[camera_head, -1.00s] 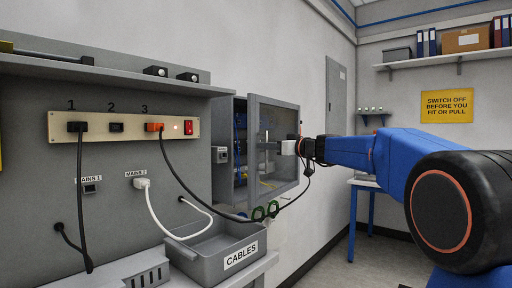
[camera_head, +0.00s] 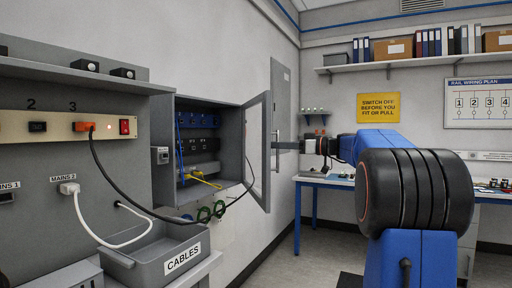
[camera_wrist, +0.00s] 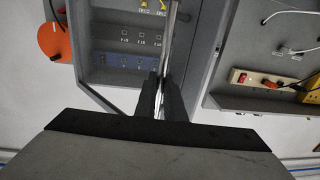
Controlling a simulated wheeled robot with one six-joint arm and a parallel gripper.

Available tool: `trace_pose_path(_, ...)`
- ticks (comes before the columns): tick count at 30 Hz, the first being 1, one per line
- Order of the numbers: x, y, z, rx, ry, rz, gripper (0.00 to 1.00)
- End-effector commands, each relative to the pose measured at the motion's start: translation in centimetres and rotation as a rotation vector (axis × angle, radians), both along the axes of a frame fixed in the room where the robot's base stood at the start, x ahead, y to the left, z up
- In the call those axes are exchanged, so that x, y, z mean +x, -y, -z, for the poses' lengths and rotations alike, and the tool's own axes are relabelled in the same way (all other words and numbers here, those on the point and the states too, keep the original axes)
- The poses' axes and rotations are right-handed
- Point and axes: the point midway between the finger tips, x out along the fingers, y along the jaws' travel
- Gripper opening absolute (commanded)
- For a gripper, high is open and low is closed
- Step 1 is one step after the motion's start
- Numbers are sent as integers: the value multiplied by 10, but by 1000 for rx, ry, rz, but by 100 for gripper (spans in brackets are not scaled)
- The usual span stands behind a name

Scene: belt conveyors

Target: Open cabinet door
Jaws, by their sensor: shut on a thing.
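The grey wall cabinet (camera_head: 200,150) stands open, with blue, black and yellow wiring parts showing inside. Its framed, windowed door (camera_head: 257,150) is swung well out from the wall, seen at a steep angle. My gripper (camera_head: 286,146) is at the door's outer side, shut on the upright bar handle (camera_head: 277,152). In the wrist view, the dark fingers (camera_wrist: 166,92) close around the pale metal bar (camera_wrist: 172,40), and the cabinet interior (camera_wrist: 130,38) shows beyond. The fingers hide part of the handle.
A grey CABLES bin (camera_head: 170,256) sits below left of the cabinet. A socket panel (camera_head: 60,127) with cables is at left. A blue-legged table (camera_head: 325,182) stands at the back right. A shelf (camera_head: 410,63) with binders hangs above. Floor below the door is clear.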

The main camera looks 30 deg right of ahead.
Motion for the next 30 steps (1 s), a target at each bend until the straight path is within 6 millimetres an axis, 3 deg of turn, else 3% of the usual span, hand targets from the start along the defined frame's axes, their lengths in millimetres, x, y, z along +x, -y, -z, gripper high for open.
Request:
trace_pose_path(3,-3,38,1,2,-1,5,0)
trace_pose_path(9,-3,83,1,1,-1,3,0)
trace_pose_path(21,5,141,1,1,0,2,0)
trace_pose_path(30,12,173,1,1,1,-62,0)
